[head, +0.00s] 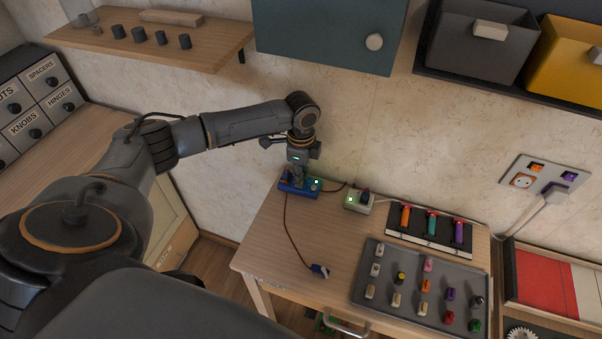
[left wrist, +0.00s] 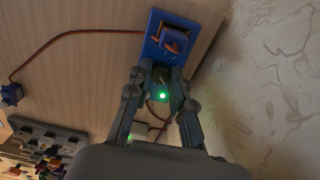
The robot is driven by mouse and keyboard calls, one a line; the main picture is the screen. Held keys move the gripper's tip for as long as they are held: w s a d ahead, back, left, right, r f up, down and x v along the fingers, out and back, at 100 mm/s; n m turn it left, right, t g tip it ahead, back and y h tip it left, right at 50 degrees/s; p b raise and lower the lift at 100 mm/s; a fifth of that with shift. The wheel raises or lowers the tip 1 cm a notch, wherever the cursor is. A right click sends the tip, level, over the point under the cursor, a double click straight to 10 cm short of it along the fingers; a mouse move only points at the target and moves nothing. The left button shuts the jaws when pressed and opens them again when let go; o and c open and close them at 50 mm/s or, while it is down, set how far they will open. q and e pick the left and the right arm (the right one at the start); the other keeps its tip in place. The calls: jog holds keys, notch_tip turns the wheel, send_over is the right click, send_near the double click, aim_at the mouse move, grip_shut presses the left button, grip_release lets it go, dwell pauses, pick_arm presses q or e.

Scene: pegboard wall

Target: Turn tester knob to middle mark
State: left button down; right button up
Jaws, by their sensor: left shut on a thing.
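The blue tester (head: 300,190) lies at the far left corner of the wooden table, close to the wall. My left gripper (head: 298,175) reaches down onto it from above. In the left wrist view the tester (left wrist: 151,48) carries a blue servo with an orange arm (left wrist: 171,41). My left gripper (left wrist: 161,73) is shut on the dark knob (left wrist: 160,74), between the servo and a lit green light (left wrist: 162,96). The fingers partly cover the knob, and I cannot make out its pointer or marks. My right gripper is not in view.
A cable runs from the tester to a blue plug (head: 320,271) on the table (head: 272,238). A white power box (head: 358,203) with a green light stands to the right. A grey tray (head: 388,306) holds several small coloured pieces. A blue-grey cabinet (head: 325,35) hangs above my gripper.

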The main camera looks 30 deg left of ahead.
pick_arm(q)
jog(key=shift+p, duration=0.3)
jog(key=shift+r+n, duration=0.1)
jog(key=shift+n, duration=0.3)
jog(key=shift+p, duration=0.55)
dwell(0.3)
jog(key=c, duration=1.2)
grip_release()
jog(key=shift+o, duration=0.2)
